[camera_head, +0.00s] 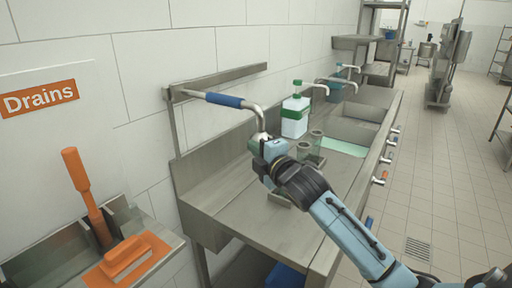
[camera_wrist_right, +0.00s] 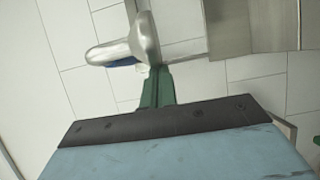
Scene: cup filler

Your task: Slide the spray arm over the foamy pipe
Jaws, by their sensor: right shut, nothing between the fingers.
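The spray arm (camera_head: 225,99) comes out from a wall bracket, with a blue sleeve and a metal end bent downward. My right gripper (camera_head: 258,141) is at its lower end, fingers shut with nothing between them. In the right wrist view, the spray arm's metal end (camera_wrist_right: 145,35) is just beyond my green fingertips (camera_wrist_right: 156,72); I cannot tell whether they touch. Two clear glasses stand beside the gripper, one (camera_head: 316,139) farther back and one (camera_head: 303,151) nearer. I cannot make out a foamy pipe. My left gripper is not in view.
A white bottle with a green label (camera_head: 295,118) stands behind the glasses. Sink basins (camera_head: 368,110) and more taps line the counter (camera_head: 215,185) farther back. An orange-handled brush (camera_head: 88,195) and an orange scrubber (camera_head: 125,258) are at the lower left. The floor at right is clear.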

